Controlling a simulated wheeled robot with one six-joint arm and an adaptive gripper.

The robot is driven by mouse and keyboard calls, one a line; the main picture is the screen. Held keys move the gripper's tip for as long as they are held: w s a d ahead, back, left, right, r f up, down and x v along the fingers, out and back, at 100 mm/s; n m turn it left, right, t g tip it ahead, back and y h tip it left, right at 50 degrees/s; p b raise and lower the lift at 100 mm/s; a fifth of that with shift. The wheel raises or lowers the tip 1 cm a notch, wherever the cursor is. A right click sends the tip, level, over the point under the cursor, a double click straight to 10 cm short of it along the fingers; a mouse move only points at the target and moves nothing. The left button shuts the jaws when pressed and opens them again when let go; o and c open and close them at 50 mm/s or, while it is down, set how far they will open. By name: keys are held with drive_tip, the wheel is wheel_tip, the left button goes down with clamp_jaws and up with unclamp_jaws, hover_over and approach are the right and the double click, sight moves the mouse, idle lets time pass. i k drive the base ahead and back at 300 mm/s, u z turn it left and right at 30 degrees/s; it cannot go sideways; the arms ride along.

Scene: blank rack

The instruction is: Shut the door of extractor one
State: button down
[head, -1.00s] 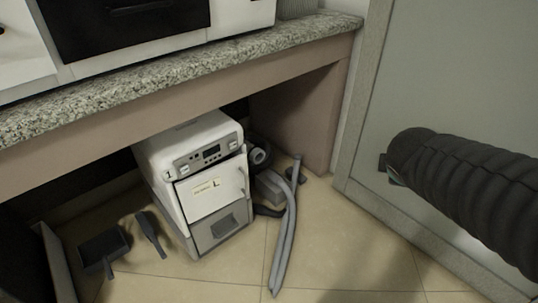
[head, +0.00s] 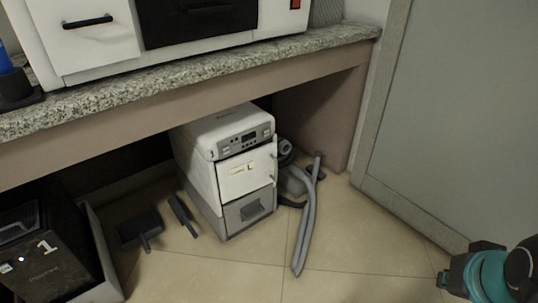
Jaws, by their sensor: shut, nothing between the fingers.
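A white boxy machine (head: 200,150) stands on the floor under the counter, with a grey control panel on its upper front. Its white front door (head: 245,175) bears a small label and has a handle (head: 273,168) at the right edge. The door sits across the front opening with a dark line along its left and lower edges; I cannot tell whether it is slightly ajar. A teal and black part of my arm shows at the lower right, well away from the door. My gripper's fingers are not in view.
A dark unit marked 1 (head: 45,255) stands at lower left beside a pale panel (head: 98,250). A dustpan (head: 138,228) and brush (head: 183,215) lie left of the machine, a grey hose (head: 306,225) right of it. The granite counter (head: 190,75) overhangs. Floor in front is clear.

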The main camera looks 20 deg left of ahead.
sight(238, 176)
drive_tip(key=u, duration=1.9)
drive_tip(key=i, duration=0.65)
drive_tip(key=z, duration=0.55)
